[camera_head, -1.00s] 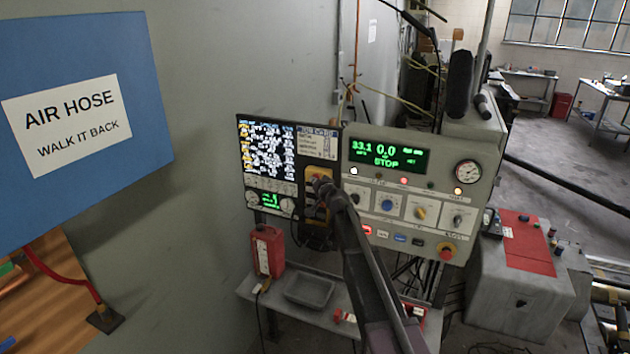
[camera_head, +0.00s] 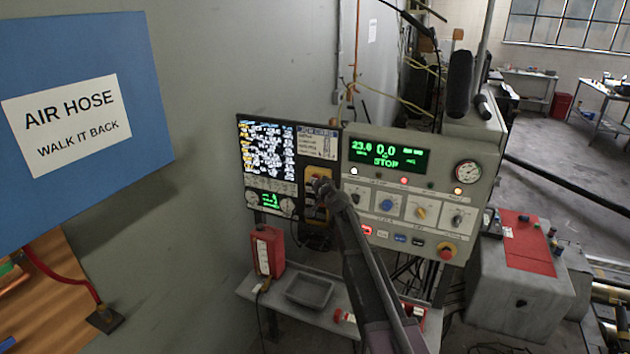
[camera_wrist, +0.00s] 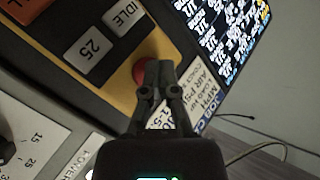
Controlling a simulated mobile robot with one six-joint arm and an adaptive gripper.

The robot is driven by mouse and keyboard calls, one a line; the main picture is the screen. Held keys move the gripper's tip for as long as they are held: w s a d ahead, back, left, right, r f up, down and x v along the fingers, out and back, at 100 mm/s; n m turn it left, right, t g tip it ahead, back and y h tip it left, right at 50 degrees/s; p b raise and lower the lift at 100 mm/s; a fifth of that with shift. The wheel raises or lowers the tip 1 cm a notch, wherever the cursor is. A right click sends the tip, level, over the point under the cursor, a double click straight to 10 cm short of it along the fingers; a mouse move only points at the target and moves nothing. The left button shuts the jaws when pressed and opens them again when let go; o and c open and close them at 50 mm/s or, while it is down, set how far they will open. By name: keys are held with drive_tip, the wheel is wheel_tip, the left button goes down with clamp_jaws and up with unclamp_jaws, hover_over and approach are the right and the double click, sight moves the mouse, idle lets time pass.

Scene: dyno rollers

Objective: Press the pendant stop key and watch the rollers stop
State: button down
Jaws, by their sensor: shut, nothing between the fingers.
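The yellow and black pendant (camera_head: 316,175) hangs between the screen and the grey control console, partly hidden by my gripper (camera_head: 322,186). The console's green display (camera_head: 387,154) reads STOP, with 23.0 and 0.0. The rollers are not clearly visible.
The console has knobs and a red mushroom button (camera_head: 446,251) at its lower right. A shelf (camera_head: 265,291) below holds a red box (camera_head: 268,250) and a grey tray (camera_head: 310,290). A blue AIR HOSE sign (camera_head: 85,180) stands at the left.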

drive_tip(key=shift+s+a, duration=0.25)
drive_tip(key=shift+s, duration=0.6)
drive_tip(key=s, duration=0.1)
drive_tip(key=s+a, duration=0.1)
drive_tip(key=s, duration=0.2)
drive_tip(key=shift+s+a, duration=0.2)
drive_tip(key=shift+a, duration=0.15)
drive_tip(key=shift+s, duration=0.1)
idle(0.6)
drive_tip(key=s+d+f+g+h+b, duration=0.1)
drive_tip(key=s+d+f+g, duration=0.4)
drive_tip(key=s, duration=0.7)
drive_tip(key=s+d+f+n+g+h+b, duration=0.1)
drive_tip(key=s+d+f+g+h+b, duration=0.1)
drive_tip(key=s+d+f+g, duration=0.3)
drive_tip(key=s+d+f+n+g+h+b, duration=0.1)
drive_tip(key=s+d+f+g+h, duration=0.3)
drive_tip(key=s+d+f, duration=0.6)
drive_tip(key=s+d+b, duration=0.1)
drive_tip(key=s+d, duration=0.4)
drive_tip(key=s, duration=0.6)
drive_tip(key=shift+s+d+f+g, duration=0.25)
drive_tip(key=shift+d+f+g, duration=0.05)
drive_tip(key=shift+f+g, duration=0.1)
